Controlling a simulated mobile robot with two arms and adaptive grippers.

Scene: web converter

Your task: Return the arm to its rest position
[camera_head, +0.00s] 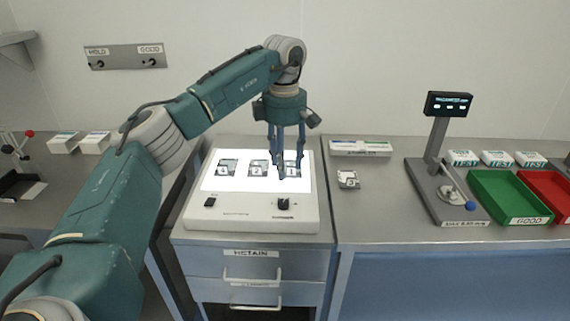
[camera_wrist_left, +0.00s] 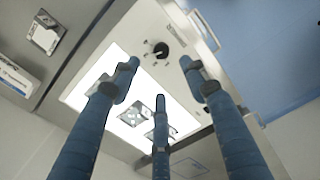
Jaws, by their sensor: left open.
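My left arm comes in from the left in the head view and reaches over the light box (camera_head: 250,211). My left gripper (camera_head: 284,170) points down above the right part of the lit panel, with its blue fingers spread and nothing between them. Several small labelled sample pieces lie in a row on the panel, among them a left one (camera_head: 226,168) and a middle one (camera_head: 258,168). The rightmost piece (camera_head: 296,167) is partly hidden by the fingers. In the left wrist view the fingers (camera_wrist_left: 160,100) are apart over the panel. My right gripper is not in view.
Another sample piece (camera_head: 348,180) lies on the counter right of the box. A weighing stand (camera_head: 437,185), a green tray (camera_head: 499,211) and a red tray (camera_head: 562,185) stand further right. Drawers (camera_head: 252,270) are below the box. The air above the counter is clear.

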